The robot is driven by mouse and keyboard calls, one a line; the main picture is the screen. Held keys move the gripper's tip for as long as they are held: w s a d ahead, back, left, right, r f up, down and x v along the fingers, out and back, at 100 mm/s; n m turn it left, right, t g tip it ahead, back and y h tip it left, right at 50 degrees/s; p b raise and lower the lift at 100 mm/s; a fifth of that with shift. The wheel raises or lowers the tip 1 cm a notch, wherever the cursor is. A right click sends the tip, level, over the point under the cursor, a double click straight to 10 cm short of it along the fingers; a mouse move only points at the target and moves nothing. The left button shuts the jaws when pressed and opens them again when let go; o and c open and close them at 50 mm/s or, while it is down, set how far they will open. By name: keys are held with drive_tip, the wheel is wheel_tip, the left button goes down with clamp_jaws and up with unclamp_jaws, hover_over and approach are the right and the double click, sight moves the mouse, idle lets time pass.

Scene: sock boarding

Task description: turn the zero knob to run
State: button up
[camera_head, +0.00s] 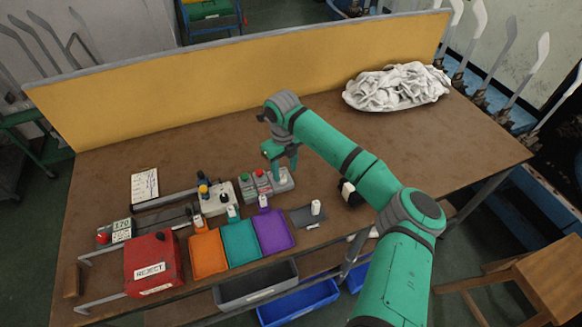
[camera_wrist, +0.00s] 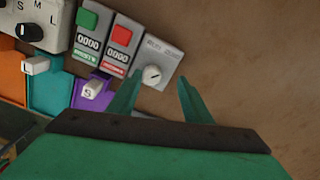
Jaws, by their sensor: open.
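The knob (camera_wrist: 152,75) is a small round white dial on a grey box (camera_wrist: 166,62), the rightmost in a row of boxes. The grey box also shows in the head view (camera_head: 285,185), just below my gripper. My gripper (camera_wrist: 160,77) is open and empty. In the wrist view its left fingertip lies close to the knob's left side and its right fingertip is farther off, over the table. I cannot tell whether a finger touches the knob.
Two counter boxes with a green button (camera_wrist: 88,19) and a red button (camera_wrist: 123,34) stand left of the knob box. A selector box with a black knob (camera_wrist: 30,32) is beyond them. Orange, teal and purple (camera_head: 273,232) trays lie in front. The brown table is bare right of the knob.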

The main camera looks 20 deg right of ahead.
drive_tip(key=shift+w+d+r, duration=0.1)
drive_tip(key=shift+d+r, duration=0.1)
drive_tip(key=shift+r, duration=0.5)
drive_tip(key=shift+d+r, duration=0.15)
drive_tip(key=shift+r, duration=0.5)
wheel_tip(320, 180, up, 10)
idle(0.4)
idle(0.5)
wheel_tip(320, 180, up, 11)
drive_tip(key=shift+a+f, duration=0.15)
drive_tip(key=shift+f, duration=0.05)
